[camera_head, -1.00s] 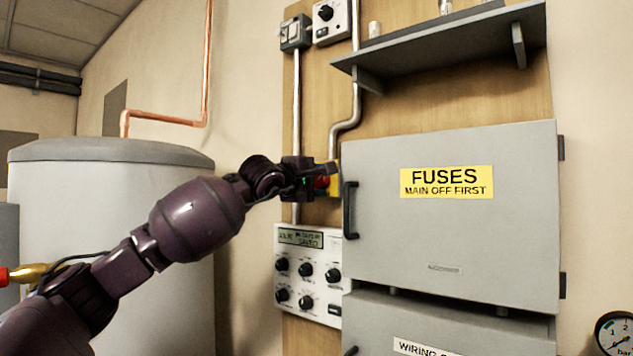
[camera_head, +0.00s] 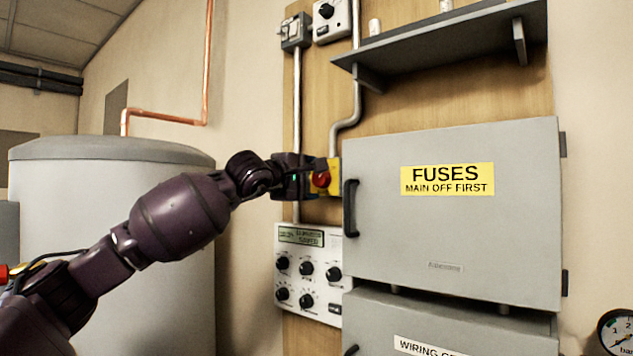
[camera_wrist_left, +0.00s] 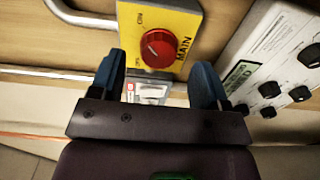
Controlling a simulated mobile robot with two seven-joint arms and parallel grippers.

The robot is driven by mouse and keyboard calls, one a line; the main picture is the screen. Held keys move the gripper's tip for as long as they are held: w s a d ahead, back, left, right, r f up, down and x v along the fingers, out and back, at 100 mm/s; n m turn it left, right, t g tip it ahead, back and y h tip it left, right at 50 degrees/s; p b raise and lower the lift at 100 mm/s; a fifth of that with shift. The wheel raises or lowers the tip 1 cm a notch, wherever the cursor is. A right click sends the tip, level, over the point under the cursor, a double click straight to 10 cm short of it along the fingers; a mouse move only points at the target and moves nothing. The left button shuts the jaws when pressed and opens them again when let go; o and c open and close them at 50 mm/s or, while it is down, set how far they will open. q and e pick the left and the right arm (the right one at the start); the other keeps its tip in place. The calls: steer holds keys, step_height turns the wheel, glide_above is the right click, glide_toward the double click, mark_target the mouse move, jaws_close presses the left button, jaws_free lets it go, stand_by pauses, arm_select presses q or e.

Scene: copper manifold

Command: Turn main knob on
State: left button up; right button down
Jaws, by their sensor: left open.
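The main knob (camera_head: 321,179) is a red round knob on a yellow box (camera_head: 334,187) mounted on the wooden board, left of the fuse cabinet. In the left wrist view the red knob (camera_wrist_left: 159,48) sits on the yellow plate (camera_wrist_left: 184,22) marked MAIN, with a pale mark on its face. My left gripper (camera_head: 312,172) is beside the box in the head view. In the left wrist view my left gripper (camera_wrist_left: 157,75) is open, its two blue fingers apart below the knob, with nothing between them. My right gripper is not in view.
The grey fuse cabinet door (camera_head: 450,225) with its black handle (camera_head: 350,208) stands just right of the box. A white control panel (camera_head: 308,275) with several black knobs is below. A metal conduit (camera_head: 346,122) and a shelf (camera_head: 440,40) are above.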

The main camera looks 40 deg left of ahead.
arm_select(q)
steer(key=s+b, duration=0.1)
steer(key=s, duration=0.7)
steer(key=shift+a, duration=0.25)
stand_by(0.4)
